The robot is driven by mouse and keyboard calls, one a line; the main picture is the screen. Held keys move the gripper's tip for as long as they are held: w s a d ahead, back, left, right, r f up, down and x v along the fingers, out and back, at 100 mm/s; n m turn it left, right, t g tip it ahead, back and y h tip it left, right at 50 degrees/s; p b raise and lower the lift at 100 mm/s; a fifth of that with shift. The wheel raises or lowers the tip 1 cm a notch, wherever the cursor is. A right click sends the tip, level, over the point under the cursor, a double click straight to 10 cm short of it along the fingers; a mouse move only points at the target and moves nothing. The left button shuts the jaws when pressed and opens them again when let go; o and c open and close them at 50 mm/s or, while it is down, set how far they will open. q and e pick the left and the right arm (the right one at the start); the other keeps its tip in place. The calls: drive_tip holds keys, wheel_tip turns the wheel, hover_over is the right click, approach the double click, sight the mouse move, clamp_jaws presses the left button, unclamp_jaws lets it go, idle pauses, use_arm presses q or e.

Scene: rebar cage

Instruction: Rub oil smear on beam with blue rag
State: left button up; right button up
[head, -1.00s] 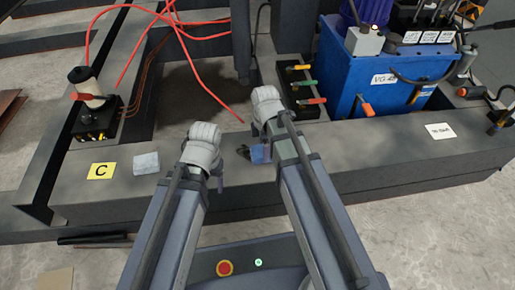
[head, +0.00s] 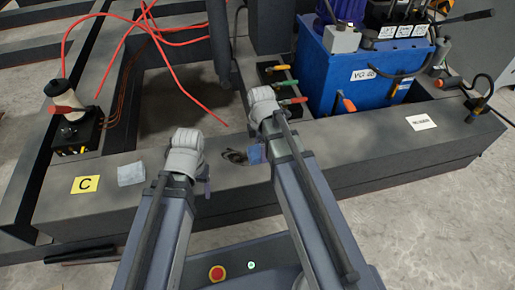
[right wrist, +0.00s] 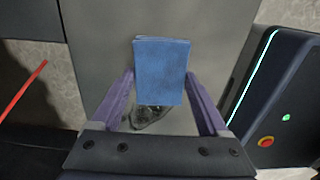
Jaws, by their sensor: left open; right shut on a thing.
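The blue rag (head: 255,154) is at the beam's (head: 330,160) near edge, partly hidden by my right arm in the head view. In the right wrist view the rag (right wrist: 160,65) sits flat between the purple fingers of my right gripper (right wrist: 160,82), which is shut on it. The dark oil smear (head: 234,156) lies on the beam's top just left of the rag. In the right wrist view the smear (right wrist: 150,117) shows below the rag's edge, partly covered. I cannot tell whether the rag touches the beam. My left gripper (head: 207,186) is open, mostly hidden behind its own arm.
A pale folded cloth (head: 131,174) and a yellow C label (head: 86,184) lie on the beam at left. A black box with a lever (head: 74,128) stands behind them. A blue hydraulic unit (head: 345,72) and coloured valve handles (head: 288,83) stand behind right. Red hoses (head: 175,75) cross behind.

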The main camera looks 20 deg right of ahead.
sight(251, 152)
drive_tip(key=shift+a+f, duration=0.15)
drive_tip(key=shift+a, duration=1.6)
drive_tip(key=shift+w+a, duration=0.1)
drive_tip(key=shift+a, duration=0.1)
drive_tip(key=shift+a, duration=1.6)
drive_tip(key=shift+w+a, duration=0.1)
drive_tip(key=shift+a, duration=1.6)
drive_tip(key=shift+a, duration=0.1)
